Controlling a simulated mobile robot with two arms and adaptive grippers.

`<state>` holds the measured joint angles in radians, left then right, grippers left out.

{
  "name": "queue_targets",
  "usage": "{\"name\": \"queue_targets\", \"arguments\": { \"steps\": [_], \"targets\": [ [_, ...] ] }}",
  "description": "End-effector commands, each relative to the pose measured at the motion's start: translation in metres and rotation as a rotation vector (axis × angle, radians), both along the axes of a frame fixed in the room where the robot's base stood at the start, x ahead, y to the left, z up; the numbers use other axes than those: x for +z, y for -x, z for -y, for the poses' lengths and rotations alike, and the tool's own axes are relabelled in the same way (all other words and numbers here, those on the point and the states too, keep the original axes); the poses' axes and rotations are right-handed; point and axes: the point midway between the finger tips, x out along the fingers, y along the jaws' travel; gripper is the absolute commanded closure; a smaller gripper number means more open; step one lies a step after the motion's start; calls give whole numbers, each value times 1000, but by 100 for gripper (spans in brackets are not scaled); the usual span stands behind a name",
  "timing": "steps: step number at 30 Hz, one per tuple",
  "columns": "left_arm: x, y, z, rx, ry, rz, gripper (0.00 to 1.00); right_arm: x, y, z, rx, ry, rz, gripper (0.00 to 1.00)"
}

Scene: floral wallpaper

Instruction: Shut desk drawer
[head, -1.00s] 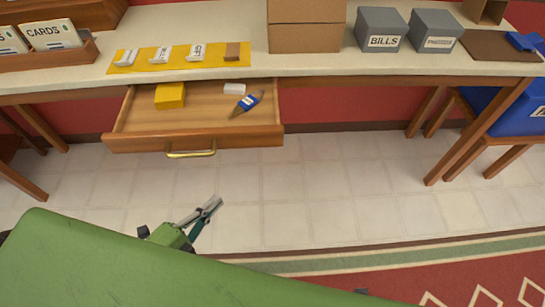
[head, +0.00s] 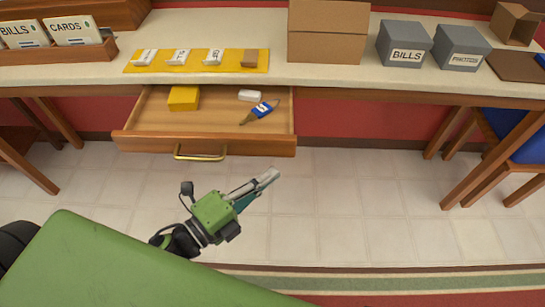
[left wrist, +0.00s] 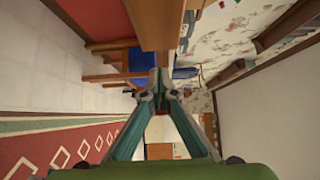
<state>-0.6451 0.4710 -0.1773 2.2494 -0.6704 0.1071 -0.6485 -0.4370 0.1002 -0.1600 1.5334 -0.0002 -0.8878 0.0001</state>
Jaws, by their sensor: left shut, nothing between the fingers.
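The desk drawer (head: 215,145) is pulled open, with its wooden front and brass handle (head: 200,154) out past the desk's front edge. Inside lie a yellow block (head: 183,98), a small white piece (head: 249,95) and a blue-labelled pointed item (head: 258,113). My left gripper (head: 271,177) is shut and empty, apart from the drawer, below and to the right of the handle in the head view. In the left wrist view its fingertips (left wrist: 159,88) meet near the middle. My right gripper is not in view.
The desk top (head: 180,82) carries a yellow mat (head: 140,66) with small items, a cardboard box (head: 327,46) and grey boxes (head: 405,44). A card tray (head: 57,56) stands at left. A chair (head: 505,150) is at right. The tiled floor before the drawer is clear.

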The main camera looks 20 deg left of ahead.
Motion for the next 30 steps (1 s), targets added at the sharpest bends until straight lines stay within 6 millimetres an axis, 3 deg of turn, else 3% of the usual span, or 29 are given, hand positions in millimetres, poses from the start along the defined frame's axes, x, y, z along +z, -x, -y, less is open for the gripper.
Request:
{"name": "queue_targets", "arguments": {
  "steps": [2,10,26,30],
  "targets": [
    [2,-11,6,-2,-2,3,100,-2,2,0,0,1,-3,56],
    [0,-42,-3,-1,-3,1,100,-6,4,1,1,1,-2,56],
    [0,-49,-7,0,-1,0,100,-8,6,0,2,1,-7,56],
    [-1,-56,-17,1,-4,0,100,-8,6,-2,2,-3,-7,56]
  ]
}}
